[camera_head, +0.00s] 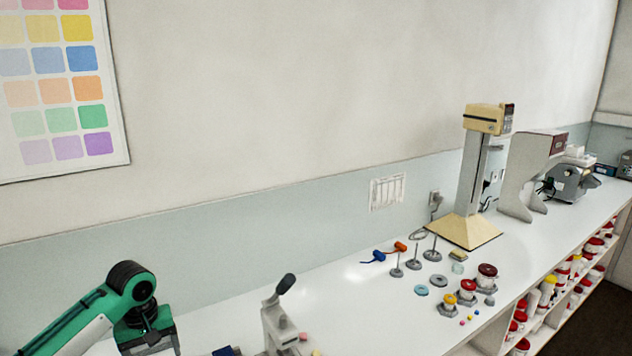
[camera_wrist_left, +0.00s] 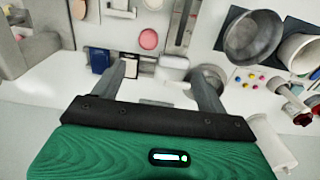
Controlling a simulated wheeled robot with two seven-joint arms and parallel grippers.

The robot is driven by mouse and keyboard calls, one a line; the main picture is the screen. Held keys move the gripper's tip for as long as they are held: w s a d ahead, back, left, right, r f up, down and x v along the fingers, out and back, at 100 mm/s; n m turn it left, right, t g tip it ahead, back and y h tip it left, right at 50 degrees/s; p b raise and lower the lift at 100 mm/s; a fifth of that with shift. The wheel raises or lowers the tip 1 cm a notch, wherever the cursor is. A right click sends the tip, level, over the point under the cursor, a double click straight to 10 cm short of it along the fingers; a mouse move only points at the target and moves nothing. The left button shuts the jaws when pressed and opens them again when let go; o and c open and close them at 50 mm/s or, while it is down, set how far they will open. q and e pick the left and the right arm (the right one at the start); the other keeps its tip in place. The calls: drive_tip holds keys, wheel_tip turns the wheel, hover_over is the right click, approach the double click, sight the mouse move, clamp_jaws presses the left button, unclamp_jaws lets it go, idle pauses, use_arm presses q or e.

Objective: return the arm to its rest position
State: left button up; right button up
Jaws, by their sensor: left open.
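My left arm (camera_head: 95,310) is green and comes in at the lower left of the head view, with its gripper end (camera_head: 150,346) low at the frame's bottom edge. In the left wrist view the two grey fingers of my left gripper (camera_wrist_left: 163,82) stand wide apart, with nothing held between them. A white container (camera_wrist_left: 172,68) shows beyond the fingers, apart from them as far as I can tell. My right gripper is in neither view.
A long white bench (camera_head: 350,310) runs along the wall. A grey lever device (camera_head: 280,325) stands right of my arm. In the wrist view a grey bowl (camera_wrist_left: 252,38) is at upper right.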

use_arm(q)
drive_tip(key=s+d+f+m+t+h, duration=0.2)
drive_tip(key=s+d+f+m, duration=0.4)
drive_tip(key=s+d+f, duration=0.75)
drive_tip(key=s+a+m+t+y, duration=0.1)
drive_tip(key=s+m+t+y, duration=0.1)
drive_tip(key=s, duration=1.6)
wheel_tip(320, 180, down, 37)
drive_tip(key=s+g+b, duration=0.2)
drive_tip(key=b, duration=0.3)
drive_tip(key=s+a+f+b, duration=0.2)
drive_tip(key=s+f, duration=0.7)
drive_tip(key=f, duration=0.3)
drive_tip(key=s+a+f+g+b, duration=0.1)
drive_tip(key=s+a+f+b, duration=0.1)
drive_tip(key=s+f, duration=0.7)
wheel_tip(320, 180, down, 3)
drive_tip(key=shift+s+r+m+b, duration=0.15)
drive_tip(key=shift+s+m+b, duration=0.05)
drive_tip(key=shift+m+b, duration=0.25)
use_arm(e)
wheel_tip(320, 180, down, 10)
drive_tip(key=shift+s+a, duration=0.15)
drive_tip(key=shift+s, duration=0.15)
